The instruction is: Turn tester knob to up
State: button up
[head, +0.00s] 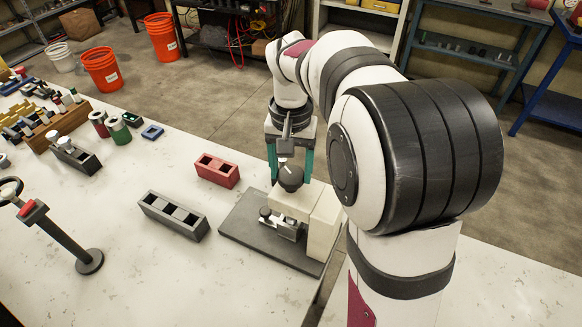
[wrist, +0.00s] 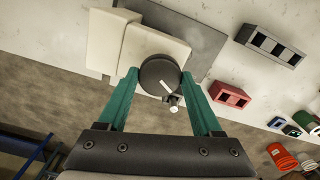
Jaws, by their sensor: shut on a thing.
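The tester (head: 325,219) is a cream block unit on a dark grey base plate (head: 247,236), near the table's right edge. Its round black knob (head: 291,178) carries a white pointer line. In the wrist view the knob (wrist: 159,76) sits between my green fingers, and its white line slants toward the lower right. My gripper (head: 289,176) is above the tester, pointing down, with its fingers on both sides of the knob and shut on it. In the wrist view my gripper (wrist: 160,80) has its fingertips at the knob's sides.
A red two-slot block (head: 217,170) and a grey slotted block (head: 173,215) stand left of the tester. A dark post on a round foot (head: 89,262) stands at the front left. Spools (head: 118,130) and a wooden rack (head: 62,127) are farther back.

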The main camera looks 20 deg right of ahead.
jog(key=n, duration=0.5)
jog(key=shift+n, duration=0.3)
jog(key=n, duration=1)
jog(key=shift+n, duration=0.4)
jog(key=n, duration=0.5)
jog(key=shift+n, duration=0.6)
jog(key=o, duration=1.4)
jog(key=shift+c, duration=0.2)
